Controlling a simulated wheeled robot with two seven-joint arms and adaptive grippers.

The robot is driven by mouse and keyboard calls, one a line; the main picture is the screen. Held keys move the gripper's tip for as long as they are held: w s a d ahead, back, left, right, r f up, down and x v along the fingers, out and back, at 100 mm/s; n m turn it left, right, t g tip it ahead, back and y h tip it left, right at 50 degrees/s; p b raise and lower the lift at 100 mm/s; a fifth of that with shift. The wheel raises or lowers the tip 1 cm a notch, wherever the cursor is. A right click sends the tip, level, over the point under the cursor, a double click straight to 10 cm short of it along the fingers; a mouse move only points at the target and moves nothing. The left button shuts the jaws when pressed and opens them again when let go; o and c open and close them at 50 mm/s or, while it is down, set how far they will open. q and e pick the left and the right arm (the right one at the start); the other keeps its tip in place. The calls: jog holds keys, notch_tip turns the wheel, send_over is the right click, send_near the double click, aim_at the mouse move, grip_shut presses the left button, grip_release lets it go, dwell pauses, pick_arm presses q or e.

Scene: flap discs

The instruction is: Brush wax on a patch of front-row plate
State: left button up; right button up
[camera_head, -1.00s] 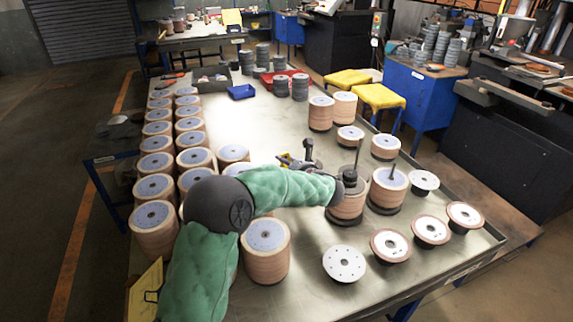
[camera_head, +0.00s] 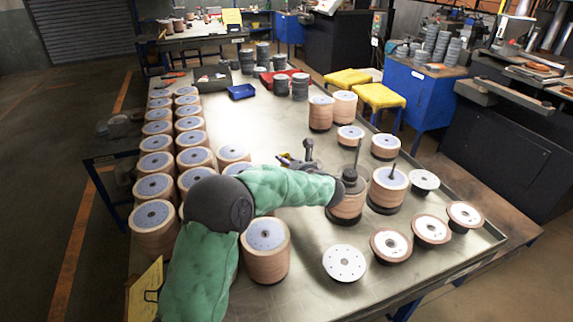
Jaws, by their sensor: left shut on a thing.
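My left arm comes in from the left in a green sleeve. My left gripper (camera_head: 351,182), small and dark, is at the arm's end, over a tan disc stack (camera_head: 346,208) right of centre. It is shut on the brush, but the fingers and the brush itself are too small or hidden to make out. A thin dark rod stands up there; whether it belongs to the brush or the stack I cannot tell. White-topped plates lie in a front row: a plain one (camera_head: 344,263) and tan-rimmed ones (camera_head: 390,245). No wax can be made out. My right gripper is out of view.
Two columns of tall disc stacks (camera_head: 155,187) line the table's left side. Another stack (camera_head: 388,190) with an upright rod stands right of the gripper. A dark tool (camera_head: 308,148) shows behind my forearm. A blue bin (camera_head: 241,91) is farther back. The table's middle is clear.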

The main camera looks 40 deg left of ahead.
pick_arm(q)
jog(key=shift+r+p, duration=2.4)
jog(key=shift+r, duration=1.05)
